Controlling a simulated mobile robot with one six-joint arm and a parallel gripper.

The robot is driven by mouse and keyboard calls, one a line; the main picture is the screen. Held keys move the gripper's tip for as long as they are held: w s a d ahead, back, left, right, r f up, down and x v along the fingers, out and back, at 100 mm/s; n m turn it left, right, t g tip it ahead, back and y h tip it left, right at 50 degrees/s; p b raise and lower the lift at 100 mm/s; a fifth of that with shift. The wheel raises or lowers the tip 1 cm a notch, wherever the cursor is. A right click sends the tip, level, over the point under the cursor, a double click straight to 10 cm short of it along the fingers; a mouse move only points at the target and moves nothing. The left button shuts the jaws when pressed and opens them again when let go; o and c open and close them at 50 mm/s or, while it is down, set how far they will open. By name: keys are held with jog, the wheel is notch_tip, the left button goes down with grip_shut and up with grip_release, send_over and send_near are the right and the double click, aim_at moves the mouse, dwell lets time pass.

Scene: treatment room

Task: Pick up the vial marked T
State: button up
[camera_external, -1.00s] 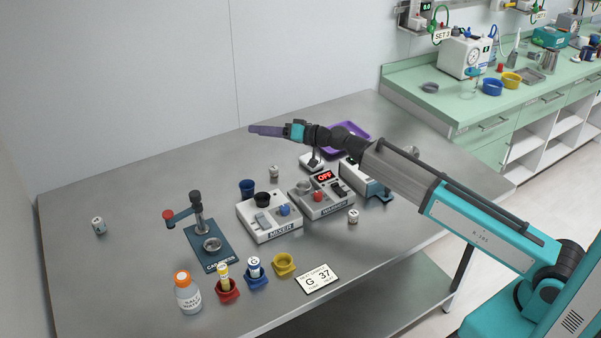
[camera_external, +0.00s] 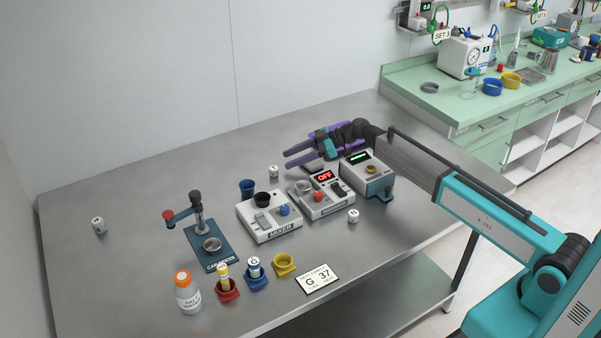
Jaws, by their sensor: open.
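Several small white vials with dark marks stand on the steel table. One vial (camera_external: 273,171) stands behind the mixer, just left of my gripper's fingertips. Another vial (camera_external: 353,216) stands right of the front machines, and a third vial (camera_external: 99,226) is at the far left. Their letters are too small to read surely, so I cannot tell which is marked T. A vial marked G (camera_external: 254,264) stands in a blue holder. My gripper (camera_external: 286,159) is open and empty, its purple fingers pointing left above the table's back part.
The mixer (camera_external: 268,222), a machine reading OFF (camera_external: 322,196) and a grey device (camera_external: 365,180) stand in front of my gripper. A blue cup (camera_external: 247,187) is left of the vial. A press (camera_external: 210,246), salt water bottle (camera_external: 187,294) and card (camera_external: 317,279) are farther forward.

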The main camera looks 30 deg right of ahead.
aim_at(277, 167)
jog(key=shift+s+a+f+n, duration=0.3)
jog(key=shift+s+a+f, duration=0.1)
jog(key=shift+f, duration=0.05)
jog(key=shift+p+x, duration=0.4)
jog(key=shift+x, duration=2.1)
jog(key=shift+r, duration=0.1)
jog(key=shift+c, duration=0.2)
jog(key=c, duration=1.1)
